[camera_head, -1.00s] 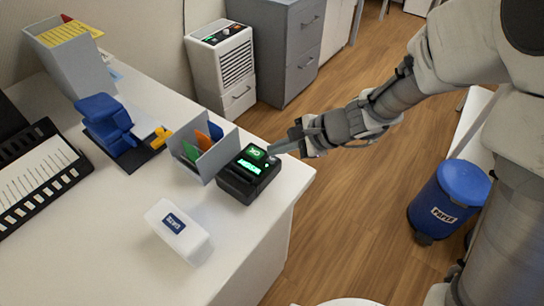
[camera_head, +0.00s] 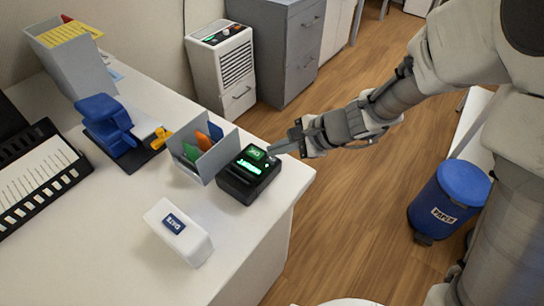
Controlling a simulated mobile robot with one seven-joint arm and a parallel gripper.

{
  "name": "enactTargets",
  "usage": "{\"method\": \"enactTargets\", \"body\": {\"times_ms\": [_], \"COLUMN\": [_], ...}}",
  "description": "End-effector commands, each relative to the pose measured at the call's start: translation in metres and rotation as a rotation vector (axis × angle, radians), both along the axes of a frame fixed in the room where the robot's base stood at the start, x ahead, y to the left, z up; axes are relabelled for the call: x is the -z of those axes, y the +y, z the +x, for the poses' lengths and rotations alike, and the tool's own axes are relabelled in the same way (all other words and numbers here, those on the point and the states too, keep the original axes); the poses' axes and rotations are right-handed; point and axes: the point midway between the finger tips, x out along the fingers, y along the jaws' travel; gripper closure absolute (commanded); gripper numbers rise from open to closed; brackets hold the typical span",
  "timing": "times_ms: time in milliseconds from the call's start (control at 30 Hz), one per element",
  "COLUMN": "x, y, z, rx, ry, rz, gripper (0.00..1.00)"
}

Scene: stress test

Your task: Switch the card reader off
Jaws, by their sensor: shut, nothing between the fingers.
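The card reader (camera_head: 249,175) is a black box near the right edge of the white desk. Its top has a green lit button and a lit green screen strip. A small light spot shows on its right side. My gripper (camera_head: 276,149) comes in from the right, its fingers shut with nothing between them. The fingertips are at the upper right of the reader, close to the green button. I cannot tell whether they touch it.
A grey holder (camera_head: 203,160) with coloured cards stands directly left of the reader. A white box labelled DATE (camera_head: 180,232) lies in front. A blue device (camera_head: 106,125) and a black rack (camera_head: 40,175) are farther left. A blue paper bin (camera_head: 449,197) stands on the floor.

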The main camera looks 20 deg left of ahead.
Motion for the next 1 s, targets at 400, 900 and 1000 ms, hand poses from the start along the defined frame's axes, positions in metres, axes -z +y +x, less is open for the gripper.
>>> {"method": "enactTargets", "body": {"times_ms": [400,900,1000], "x": [0.0,0.0094,0.0088], "y": [0.0,0.0,0.0001], "z": [0.0,0.0001,0.0001], "rx": [0.0,0.0,0.0], "ry": [0.0,0.0,0.0], "rz": [0.0,0.0,0.0], "gripper": [1.0,1.0,1.0]}}
